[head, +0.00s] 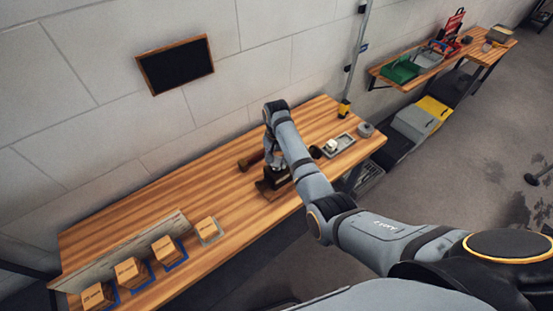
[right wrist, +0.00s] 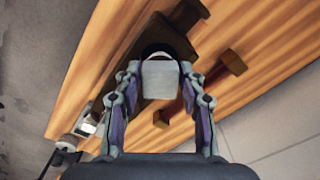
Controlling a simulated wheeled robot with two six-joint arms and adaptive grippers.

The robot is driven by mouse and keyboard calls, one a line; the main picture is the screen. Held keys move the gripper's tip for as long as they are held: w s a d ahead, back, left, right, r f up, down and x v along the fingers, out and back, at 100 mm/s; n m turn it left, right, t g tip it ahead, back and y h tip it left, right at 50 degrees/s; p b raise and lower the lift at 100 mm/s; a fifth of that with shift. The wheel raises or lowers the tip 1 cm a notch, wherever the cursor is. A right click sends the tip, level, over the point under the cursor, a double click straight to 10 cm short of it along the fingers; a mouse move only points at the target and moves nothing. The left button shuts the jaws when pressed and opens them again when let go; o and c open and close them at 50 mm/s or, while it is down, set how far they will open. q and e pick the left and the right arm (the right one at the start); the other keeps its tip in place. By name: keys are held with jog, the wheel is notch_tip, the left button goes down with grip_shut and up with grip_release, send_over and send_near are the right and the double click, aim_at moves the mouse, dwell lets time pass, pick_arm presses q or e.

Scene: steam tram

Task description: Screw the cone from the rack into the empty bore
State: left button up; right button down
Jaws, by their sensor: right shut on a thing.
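My right gripper (right wrist: 160,70) is shut on a pale grey piece, which I take to be the cone (right wrist: 161,82). It holds the piece between its two fingertips. Beyond the cone in the right wrist view is a dark block (right wrist: 150,42) with a black round part at the cone's far end. I cannot tell whether the cone is in a bore or above it. In the head view the right gripper (head: 271,157) is partly hidden by my arm, just above the dark block (head: 270,188) on the bench. My left gripper is not in view.
The wooden bench (head: 150,222) runs along the wall. A brown wooden tool (head: 249,160) lies beside the block. A grey tray (head: 345,141) with a white piece stands to the right, near a round grey thing (head: 365,129). Several cardboard boxes (head: 131,272) line the bench's left front.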

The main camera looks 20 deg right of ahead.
jog(key=shift+r+m+p, duration=0.2)
jog(key=shift+m+p, duration=0.2)
jog(key=shift+m, duration=0.5)
jog(key=shift+f+m, duration=0.15)
jog(key=shift+m, duration=0.45)
jog(key=m, duration=0.2)
jog(key=shift+m, duration=0.3)
jog(key=c, duration=0.7)
grip_release()
jog(key=o, duration=0.6)
jog(key=shift+o, duration=0.2)
